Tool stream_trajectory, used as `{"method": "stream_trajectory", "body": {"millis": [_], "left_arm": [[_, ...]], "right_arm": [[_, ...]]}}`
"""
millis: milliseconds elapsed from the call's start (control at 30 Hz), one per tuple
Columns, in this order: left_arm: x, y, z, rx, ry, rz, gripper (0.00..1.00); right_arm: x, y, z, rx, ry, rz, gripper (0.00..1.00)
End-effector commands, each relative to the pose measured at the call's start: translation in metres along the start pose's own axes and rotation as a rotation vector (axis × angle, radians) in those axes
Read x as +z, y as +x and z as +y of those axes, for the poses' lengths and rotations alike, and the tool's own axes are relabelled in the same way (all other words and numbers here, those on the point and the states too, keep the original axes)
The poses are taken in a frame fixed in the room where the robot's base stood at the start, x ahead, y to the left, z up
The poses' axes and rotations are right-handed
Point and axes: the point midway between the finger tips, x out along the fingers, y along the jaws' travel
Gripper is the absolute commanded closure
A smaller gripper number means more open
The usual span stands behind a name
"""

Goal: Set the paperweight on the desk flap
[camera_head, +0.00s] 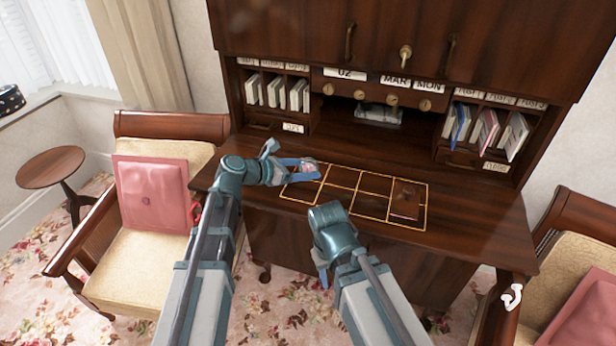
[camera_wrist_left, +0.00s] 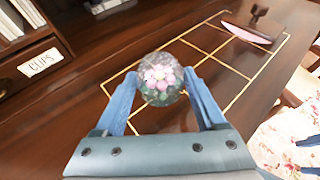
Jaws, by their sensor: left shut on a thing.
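The paperweight, a clear glass dome with a pink flower inside, shows in the left wrist view (camera_wrist_left: 160,80) and as a small pinkish spot in the head view (camera_head: 306,168). My left gripper (camera_head: 304,168) is shut on it, with a blue finger on each side. It is over the left end of the gold-lined grid on the desk flap (camera_head: 470,222). I cannot tell whether the paperweight touches the wood. My right arm is in front of the desk's front edge; its gripper (camera_head: 322,272) points down, and its fingers are mostly hidden.
A dark brown-pink object (camera_head: 405,200) lies in the grid's right end. Pigeonholes with cards and envelopes (camera_head: 488,130) stand behind the flap. Chairs with pink cushions flank the desk, the left cushion (camera_head: 152,192) near my left arm. The middle grid cells are clear.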

Motion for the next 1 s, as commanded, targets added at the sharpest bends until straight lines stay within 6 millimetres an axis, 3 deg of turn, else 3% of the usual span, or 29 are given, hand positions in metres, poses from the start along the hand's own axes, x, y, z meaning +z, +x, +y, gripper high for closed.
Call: {"method": "stream_trajectory", "body": {"millis": [233, 533, 967, 1000], "left_arm": [[-0.004, 0.003, 0.002, 0.001, -0.001, -0.001, 1.00], [-0.033, 0.018, 0.000, 0.002, -0.001, -0.001, 1.00], [-0.035, 0.019, -0.001, 0.002, -0.001, -0.001, 1.00], [-0.034, 0.018, -0.001, 0.002, -0.001, 0.000, 0.20]], "right_arm": [[0.000, 0.005, -0.001, 0.000, 0.000, 0.000, 0.57], [-0.002, 0.037, -0.004, 0.000, 0.000, 0.000, 0.57], [-0.002, 0.040, -0.004, 0.000, 0.000, 0.000, 0.57], [-0.002, 0.038, -0.004, 0.000, 0.000, 0.000, 0.57]]}}
